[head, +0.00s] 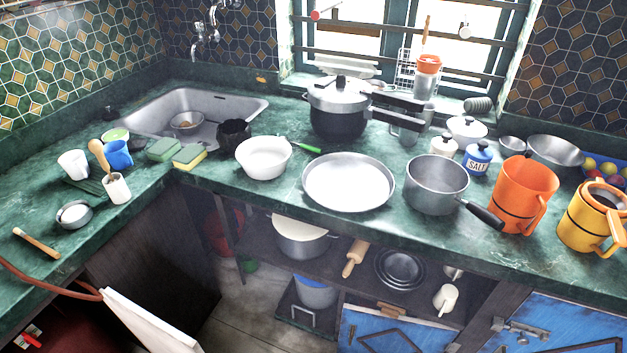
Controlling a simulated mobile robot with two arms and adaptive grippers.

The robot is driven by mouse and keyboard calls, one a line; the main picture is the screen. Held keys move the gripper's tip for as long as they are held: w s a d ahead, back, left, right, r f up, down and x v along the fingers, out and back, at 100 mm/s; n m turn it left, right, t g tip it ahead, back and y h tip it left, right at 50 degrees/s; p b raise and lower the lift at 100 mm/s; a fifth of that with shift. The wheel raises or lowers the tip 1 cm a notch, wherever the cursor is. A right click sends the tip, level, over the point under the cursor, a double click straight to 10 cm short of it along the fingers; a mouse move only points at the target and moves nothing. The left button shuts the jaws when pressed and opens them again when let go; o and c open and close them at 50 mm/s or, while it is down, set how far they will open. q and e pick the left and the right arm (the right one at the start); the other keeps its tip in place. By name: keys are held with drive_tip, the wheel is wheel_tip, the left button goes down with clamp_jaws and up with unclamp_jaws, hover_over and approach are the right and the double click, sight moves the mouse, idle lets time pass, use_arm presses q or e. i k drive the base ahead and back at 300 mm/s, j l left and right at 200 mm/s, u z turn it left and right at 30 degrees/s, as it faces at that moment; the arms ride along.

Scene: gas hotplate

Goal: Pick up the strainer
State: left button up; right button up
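No thing in the head view shows clearly as a strainer. A small round metal piece (186,121) lies in the sink, too small to tell if it is a strainer or a bowl. A green handle (301,146) sticks out to the right behind a white bowl (263,160) on the counter; what it belongs to is hidden. Neither of my grippers is in view.
A wide flat pan (348,183), a saucepan (436,180) and an orange jug (524,194) stand along the counter's front. A pressure cooker (338,107) stands behind. Sponges (189,156) and cups lie left. The left counter's front part has free room.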

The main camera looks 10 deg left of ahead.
sight(606, 199)
drive_tip(key=z, duration=1.35)
